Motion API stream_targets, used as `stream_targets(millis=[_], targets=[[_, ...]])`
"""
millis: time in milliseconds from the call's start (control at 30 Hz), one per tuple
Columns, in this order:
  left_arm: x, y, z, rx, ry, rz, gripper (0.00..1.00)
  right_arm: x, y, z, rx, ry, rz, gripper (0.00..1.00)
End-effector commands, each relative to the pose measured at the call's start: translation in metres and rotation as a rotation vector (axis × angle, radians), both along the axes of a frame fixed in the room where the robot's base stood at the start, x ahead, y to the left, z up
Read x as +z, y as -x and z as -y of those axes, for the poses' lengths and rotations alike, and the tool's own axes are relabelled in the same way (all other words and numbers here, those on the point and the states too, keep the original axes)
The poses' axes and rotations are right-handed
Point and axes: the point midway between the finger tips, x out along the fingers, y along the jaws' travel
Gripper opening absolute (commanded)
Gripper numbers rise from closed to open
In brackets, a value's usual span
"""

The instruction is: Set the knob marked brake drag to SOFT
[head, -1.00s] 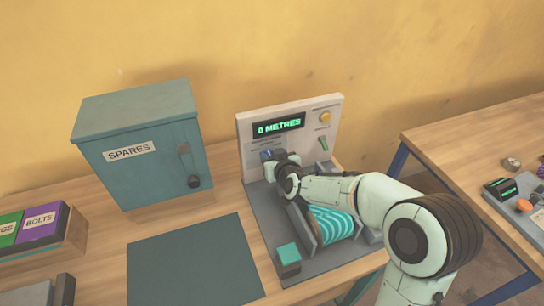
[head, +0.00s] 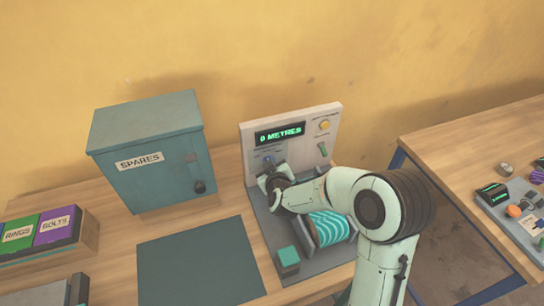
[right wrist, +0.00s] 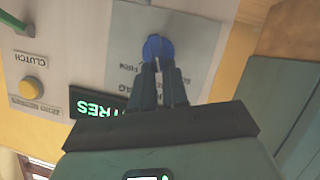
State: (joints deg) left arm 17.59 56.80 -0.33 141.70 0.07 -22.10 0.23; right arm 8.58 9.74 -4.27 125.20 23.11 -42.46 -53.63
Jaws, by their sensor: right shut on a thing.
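The blue knob (head: 267,159) sits on the upright pale panel (head: 333,118) of the machine, below the display. My right gripper (head: 268,166) is at the panel, shut on this knob. In the right wrist view the blue knob (right wrist: 158,46) shows between and beyond the tips of my right gripper (right wrist: 159,66). Lettering beside the knob, ending in "AG" and with "FIRM", is partly hidden by the fingers. Where the knob's pointer stands I cannot tell. My left gripper is in neither view.
The display (head: 280,134) reads 0 METRES. A striped roll (head: 328,228) and teal block (head: 288,256) are in front. A SPARES cabinet (head: 150,155) stands left; a dark mat (head: 198,265) lies clear.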

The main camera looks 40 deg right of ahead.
Motion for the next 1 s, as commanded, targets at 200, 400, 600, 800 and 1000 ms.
stream_targets(millis=[200,400,600,800,1000], targets=[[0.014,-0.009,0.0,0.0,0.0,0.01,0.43,-0.001,-0.003,-0.006,0.003,0.184,-0.056,0.0],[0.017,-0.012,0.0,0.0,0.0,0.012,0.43,-0.005,-0.004,-0.009,0.003,0.322,-0.099,0.0],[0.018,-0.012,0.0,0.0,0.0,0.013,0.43,-0.007,-0.004,-0.011,0.003,0.419,-0.129,0.0],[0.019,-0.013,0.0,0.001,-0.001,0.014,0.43,-0.008,-0.004,-0.011,0.002,0.467,-0.144,0.0],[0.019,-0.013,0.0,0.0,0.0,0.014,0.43,-0.008,-0.004,-0.011,0.002,0.481,-0.15,0.0]])
